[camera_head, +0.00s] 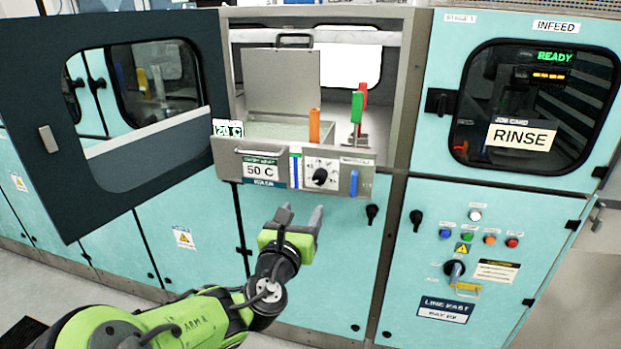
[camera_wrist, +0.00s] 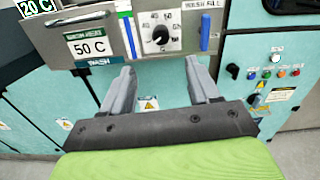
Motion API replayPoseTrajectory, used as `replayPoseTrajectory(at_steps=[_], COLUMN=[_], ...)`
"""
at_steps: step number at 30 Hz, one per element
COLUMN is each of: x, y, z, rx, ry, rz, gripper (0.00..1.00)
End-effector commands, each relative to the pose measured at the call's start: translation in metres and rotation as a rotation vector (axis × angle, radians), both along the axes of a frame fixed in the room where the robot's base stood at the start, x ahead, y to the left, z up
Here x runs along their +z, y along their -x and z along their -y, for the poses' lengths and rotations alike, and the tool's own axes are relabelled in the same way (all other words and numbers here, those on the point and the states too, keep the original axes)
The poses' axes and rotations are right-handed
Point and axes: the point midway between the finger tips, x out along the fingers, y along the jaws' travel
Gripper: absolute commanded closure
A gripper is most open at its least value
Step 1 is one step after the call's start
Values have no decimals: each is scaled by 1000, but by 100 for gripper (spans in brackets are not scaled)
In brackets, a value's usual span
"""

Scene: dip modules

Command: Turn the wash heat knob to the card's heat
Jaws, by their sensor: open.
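The wash heat knob (camera_head: 320,177) is a black knob on a white dial plate on the front of the wash unit. In the wrist view the knob (camera_wrist: 160,36) is upper middle; its exact pointer setting is too small to read. The card (camera_head: 261,170) reads 50 C, left of the knob; it also shows in the wrist view (camera_wrist: 91,47). A small display (camera_head: 228,128) with green digits reads 20 C. My gripper (camera_head: 301,212) is open and empty, below and in front of the knob, apart from it. Its fingers (camera_wrist: 162,70) point towards the panel.
An orange piece (camera_head: 314,126) and a green-and-red one (camera_head: 358,106) rise above the panel. The dark open door (camera_head: 60,150) stands left. Space before the panel is clear.

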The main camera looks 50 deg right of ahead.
Motion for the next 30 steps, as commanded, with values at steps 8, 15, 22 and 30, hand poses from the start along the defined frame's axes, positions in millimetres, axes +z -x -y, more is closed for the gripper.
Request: replayPoseTrajectory(at_steps=[8, 15, 22, 30], x=[13, 5, 3, 0], y=[-9, -15, -29, -51], z=[21, 43, 76, 123], rx=[-9, -10, -6, -4], ry=[16, -7, -11, -10], rz=[-3, -10, 5, 2], gripper=[39, 39, 39, 39])
